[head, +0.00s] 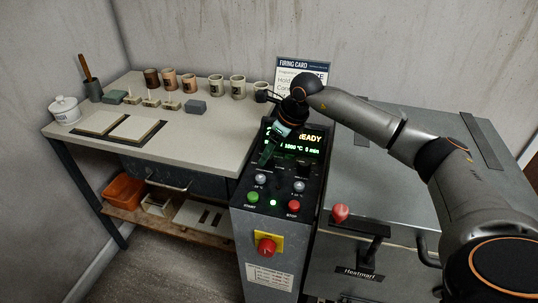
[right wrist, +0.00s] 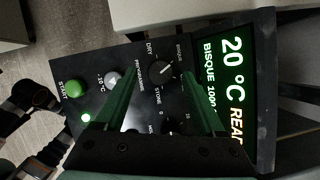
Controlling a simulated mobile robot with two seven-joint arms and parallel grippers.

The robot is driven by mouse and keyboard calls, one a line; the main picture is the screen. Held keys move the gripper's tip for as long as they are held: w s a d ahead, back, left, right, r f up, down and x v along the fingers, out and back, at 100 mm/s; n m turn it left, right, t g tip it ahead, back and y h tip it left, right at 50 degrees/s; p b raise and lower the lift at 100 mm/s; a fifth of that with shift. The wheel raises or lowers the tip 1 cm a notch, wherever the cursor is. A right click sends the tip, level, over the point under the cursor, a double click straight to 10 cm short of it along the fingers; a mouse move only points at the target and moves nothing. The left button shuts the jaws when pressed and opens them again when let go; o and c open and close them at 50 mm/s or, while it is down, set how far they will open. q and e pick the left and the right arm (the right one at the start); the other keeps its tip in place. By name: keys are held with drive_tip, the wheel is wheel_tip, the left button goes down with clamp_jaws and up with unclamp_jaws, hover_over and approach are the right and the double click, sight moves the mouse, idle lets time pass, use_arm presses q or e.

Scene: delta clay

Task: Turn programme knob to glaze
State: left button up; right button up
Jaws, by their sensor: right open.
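The programme knob (right wrist: 162,69) is a round black dial with a white pointer line, in the right wrist view. Its pointer is turned toward the BISQUE mark; DRY and STONE also show around it. A glaze mark cannot be read. The display (right wrist: 234,80) shows BISQUE 1000 and 20 °C; in the head view it (head: 306,143) reads READY. My right gripper (right wrist: 155,78) is open, its green fingers on either side of the knob; contact cannot be told. In the head view my right gripper (head: 270,152) hides the knob. My left gripper is not in view.
A second black knob (head: 303,169) sits to the right on the panel. Nearer are grey buttons (head: 261,179), green START (head: 252,197), red STOP (head: 293,205) and a red emergency knob (head: 266,247). The kiln (head: 372,170) stands right, a worktable (head: 192,140) with cups left.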

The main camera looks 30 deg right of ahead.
drive_tip(key=shift+x, duration=0.95)
drive_tip(key=shift+c, duration=0.2)
clamp_jaws()
